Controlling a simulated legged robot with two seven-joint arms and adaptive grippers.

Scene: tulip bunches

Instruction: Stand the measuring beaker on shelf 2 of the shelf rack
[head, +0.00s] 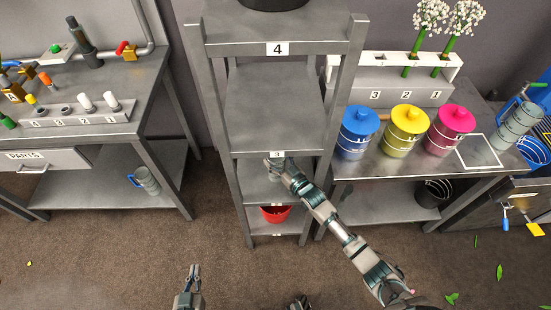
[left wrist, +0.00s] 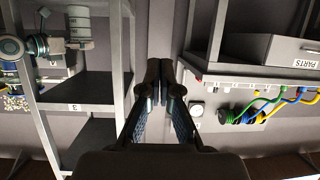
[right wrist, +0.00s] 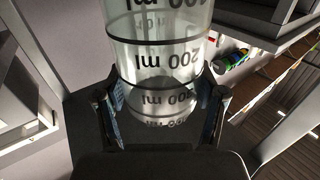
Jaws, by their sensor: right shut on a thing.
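The clear measuring beaker (right wrist: 160,60), marked "200 ml", is between the fingers of my right gripper (right wrist: 165,100), which is shut on it. My right arm reaches into the grey shelf rack (head: 240,205), and the right gripper (head: 279,163) is just under the board labelled 3, in the shelf 2 space. That board hides the beaker in the head view. In the left wrist view, which is upside down, the beaker (left wrist: 82,22) looks upright; I cannot tell whether its base touches shelf 2 (head: 258,188). My left gripper (head: 188,280) is shut and empty, low in front of the rack.
A red bowl (head: 275,213) sits on the lowest shelf. Shelf 3 (head: 273,105) is bare. Blue (head: 358,133), yellow (head: 404,130) and pink (head: 449,132) canisters stand on the right table. A workbench (head: 90,100) stands left. The floor before the rack is clear.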

